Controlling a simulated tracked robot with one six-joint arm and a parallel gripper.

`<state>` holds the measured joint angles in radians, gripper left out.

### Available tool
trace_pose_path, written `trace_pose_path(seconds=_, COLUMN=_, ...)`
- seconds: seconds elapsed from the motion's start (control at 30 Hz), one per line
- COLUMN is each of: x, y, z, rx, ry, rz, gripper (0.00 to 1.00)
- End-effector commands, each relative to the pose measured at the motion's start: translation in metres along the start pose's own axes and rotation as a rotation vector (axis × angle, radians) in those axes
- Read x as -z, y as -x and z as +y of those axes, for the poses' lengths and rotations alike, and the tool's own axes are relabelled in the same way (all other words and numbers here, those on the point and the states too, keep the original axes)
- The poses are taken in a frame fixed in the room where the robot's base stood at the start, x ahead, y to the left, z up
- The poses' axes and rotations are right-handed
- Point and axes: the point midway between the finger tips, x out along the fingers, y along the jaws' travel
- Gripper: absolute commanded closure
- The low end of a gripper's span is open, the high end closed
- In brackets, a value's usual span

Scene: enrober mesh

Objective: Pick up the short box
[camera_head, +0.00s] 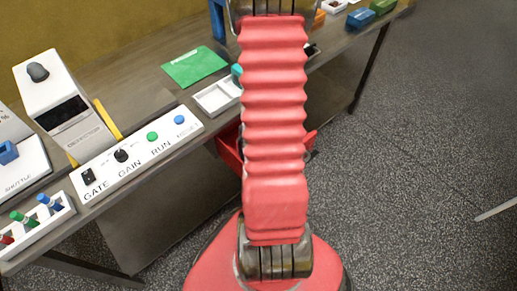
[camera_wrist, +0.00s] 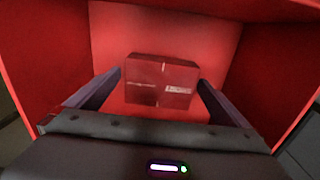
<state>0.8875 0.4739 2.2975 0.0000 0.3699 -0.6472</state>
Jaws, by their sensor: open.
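In the wrist view a dark red box (camera_wrist: 160,82) with a pale strip and a small label sits inside a red bin (camera_wrist: 48,60). My gripper (camera_wrist: 163,92) is open, with one finger on the left and one on the right of the box. The box shows between the fingertips; I cannot tell whether either finger touches it. In the head view my arm hides my gripper and the box. A part of the red bin (camera_head: 228,150) shows beside my arm, below the table edge.
The bin's walls rise close around my gripper. The table (camera_head: 150,75) carries a control panel (camera_head: 137,153) with knobs, a white tray (camera_head: 217,95), a green card (camera_head: 194,66) and a white device (camera_head: 60,95). Coloured blocks (camera_head: 360,17) lie at the far end.

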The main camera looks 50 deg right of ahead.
Motion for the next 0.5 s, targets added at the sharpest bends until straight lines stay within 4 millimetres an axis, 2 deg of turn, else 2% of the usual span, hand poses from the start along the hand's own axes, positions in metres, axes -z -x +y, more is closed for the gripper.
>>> trace_pose_path(seconds=0.2, x=0.0001, y=0.0001, z=-0.0001, rx=0.000, ry=0.000, rz=0.000, gripper=0.01)
trace_pose_path(seconds=0.5, x=0.0001, y=0.0002, z=-0.0002, rx=0.000, ry=0.001, rz=0.000, gripper=0.22)
